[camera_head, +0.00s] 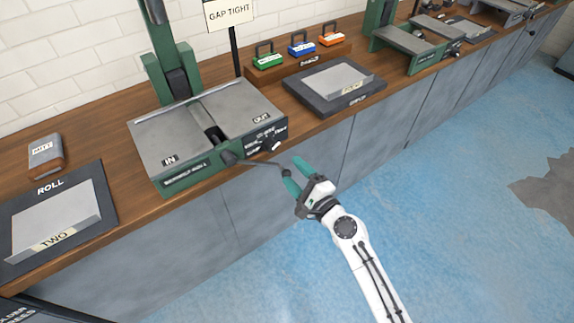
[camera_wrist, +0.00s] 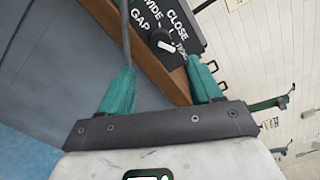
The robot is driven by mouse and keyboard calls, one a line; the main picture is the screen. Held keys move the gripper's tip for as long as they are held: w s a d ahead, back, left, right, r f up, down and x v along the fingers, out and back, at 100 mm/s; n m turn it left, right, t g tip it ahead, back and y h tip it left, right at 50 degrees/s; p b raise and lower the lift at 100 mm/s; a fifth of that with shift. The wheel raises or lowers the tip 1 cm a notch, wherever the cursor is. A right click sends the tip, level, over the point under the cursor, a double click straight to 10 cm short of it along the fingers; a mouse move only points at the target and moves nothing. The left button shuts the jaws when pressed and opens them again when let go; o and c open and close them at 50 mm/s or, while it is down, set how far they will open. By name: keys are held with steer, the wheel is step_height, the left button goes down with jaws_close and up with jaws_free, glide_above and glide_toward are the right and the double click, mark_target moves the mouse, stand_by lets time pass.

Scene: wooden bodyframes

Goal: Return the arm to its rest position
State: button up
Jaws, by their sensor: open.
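My gripper (camera_head: 298,175) is at the end of my white arm, in front of the bench's front edge. Its two green fingers are apart, and they also show in the wrist view (camera_wrist: 162,92). Nothing is held between them. A green and grey machine (camera_head: 205,135) marked IN and OUT stands on the bench. Its grey crank lever (camera_head: 262,163) reaches out toward my gripper, with its end close to the left finger. I cannot tell whether they touch. In the wrist view the lever (camera_wrist: 125,35) passes close by the left finger. The gap dial (camera_wrist: 162,38) shows beyond the fingers.
The wooden bench (camera_head: 130,216) runs along the white brick wall. A ROLL mat (camera_head: 100,190) with a metal piece lies at left. Another dark tray (camera_head: 335,95) and several coloured padlock-like blocks stand right of the machine.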

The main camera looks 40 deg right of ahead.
steer(key=shift+s, duration=0.45)
steer(key=s+a+f+n+g+y, duration=0.55)
steer(key=s+a+n+g, duration=0.5)
steer(key=n, duration=0.55)
steer(key=s+d+n+g+h, duration=0.2)
steer(key=s+d+n+g, duration=0.1)
steer(key=s, duration=0.6)
steer(key=s+d+n+g+h, duration=0.3)
steer(key=s+d, duration=0.2)
steer(key=s, duration=0.3)
steer(key=shift+s+n+h, duration=0.3)
steer(key=shift+s+h, duration=0.05)
steer(key=shift+s, duration=0.05)
